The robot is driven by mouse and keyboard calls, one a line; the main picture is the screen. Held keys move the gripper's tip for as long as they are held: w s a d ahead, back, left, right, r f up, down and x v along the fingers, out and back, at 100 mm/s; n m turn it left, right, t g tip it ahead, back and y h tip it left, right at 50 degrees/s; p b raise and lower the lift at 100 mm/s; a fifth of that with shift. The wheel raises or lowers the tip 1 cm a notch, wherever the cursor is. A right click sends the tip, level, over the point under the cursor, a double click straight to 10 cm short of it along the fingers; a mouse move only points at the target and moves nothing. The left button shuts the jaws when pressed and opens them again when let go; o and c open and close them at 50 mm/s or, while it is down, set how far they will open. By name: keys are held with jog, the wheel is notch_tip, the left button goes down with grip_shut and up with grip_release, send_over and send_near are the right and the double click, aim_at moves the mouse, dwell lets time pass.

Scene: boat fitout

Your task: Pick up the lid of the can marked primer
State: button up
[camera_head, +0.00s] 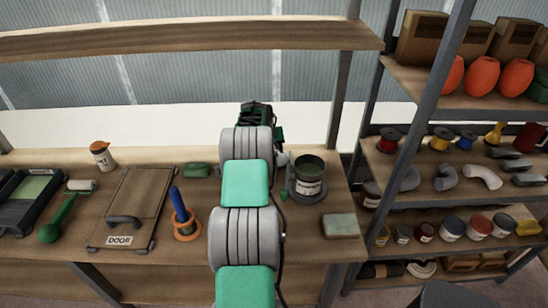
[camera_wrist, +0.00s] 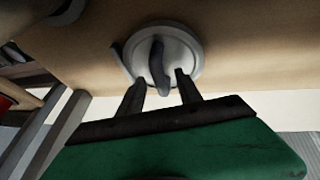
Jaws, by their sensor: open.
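A round grey metal lid (camera_wrist: 183,52) with a dark curved handle (camera_wrist: 158,64) lies on the wooden bench top in the wrist view. My gripper (camera_wrist: 161,80) is open, its two dark fingers apart and pointing at the lid, with the handle roughly between their tips. I cannot tell whether they touch it. In the head view, an open can (camera_head: 310,188) with a pale label and a dark green inside stands on the bench right of my arm. Its lettering is too small to read surely. My arm hides the lid in the head view.
Left on the bench (camera_head: 340,208) are a door panel (camera_head: 148,190), a blue-handled tool in an orange ring (camera_head: 184,222), a green block (camera_head: 196,170) and a paint tray (camera_head: 28,200). A pale block (camera_head: 340,225) lies front right. A loaded shelf rack stands at right.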

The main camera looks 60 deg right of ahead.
jog(key=shift+c, duration=0.3)
grip_shut()
dwell(0.4)
